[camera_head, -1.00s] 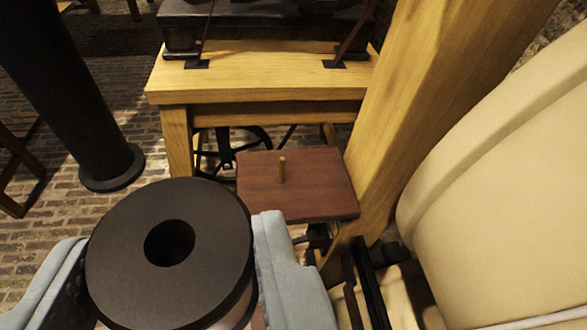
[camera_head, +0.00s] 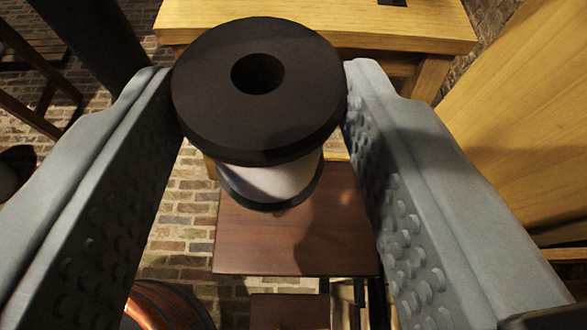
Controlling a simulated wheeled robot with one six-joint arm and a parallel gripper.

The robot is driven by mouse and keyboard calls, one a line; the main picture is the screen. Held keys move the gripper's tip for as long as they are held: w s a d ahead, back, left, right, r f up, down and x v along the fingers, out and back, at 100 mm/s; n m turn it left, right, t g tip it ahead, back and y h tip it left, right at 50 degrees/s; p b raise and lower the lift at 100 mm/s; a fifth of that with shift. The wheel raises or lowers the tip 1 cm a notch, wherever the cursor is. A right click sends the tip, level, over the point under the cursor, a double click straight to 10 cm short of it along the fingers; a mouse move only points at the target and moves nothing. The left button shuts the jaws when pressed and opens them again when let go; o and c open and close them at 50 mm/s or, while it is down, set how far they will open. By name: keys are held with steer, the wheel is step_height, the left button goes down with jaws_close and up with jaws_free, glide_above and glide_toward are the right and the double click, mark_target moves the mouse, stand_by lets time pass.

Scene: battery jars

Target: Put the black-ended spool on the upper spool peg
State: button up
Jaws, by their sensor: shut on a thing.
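The black-ended spool (camera_head: 258,130) has dark flanges, a pale core and a round hole in its top face. My gripper (camera_head: 258,75) is shut on it, with one grey finger on each side of the upper flange. The spool is near upright, a little tilted in the view. It appears in front of the far part of a reddish-brown board (camera_head: 270,245). The board's wooden peg is hidden, apparently behind the spool. I cannot tell the gap between the spool and the board.
A second reddish-brown board (camera_head: 290,312) lies below the first. A yellow wooden bench (camera_head: 400,28) stands behind the spool, and a yellow timber post (camera_head: 530,130) rises at the right. A copper-coloured coil (camera_head: 165,305) is at the lower left. Brick floor (camera_head: 180,215) shows left of the boards.

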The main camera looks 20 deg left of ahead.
steer(key=shift+f, duration=4.65)
steer(key=shift+f, duration=0.15)
steer(key=o, duration=1)
steer(key=shift+o, duration=0.2)
steer(key=shift+s+d+r, duration=0.1)
steer(key=shift+s+r, duration=0.1)
steer(key=v, duration=1.1)
steer(key=shift+s+d, duration=0.2)
steer(key=shift+s, duration=0.05)
steer(key=shift+r, duration=0.15)
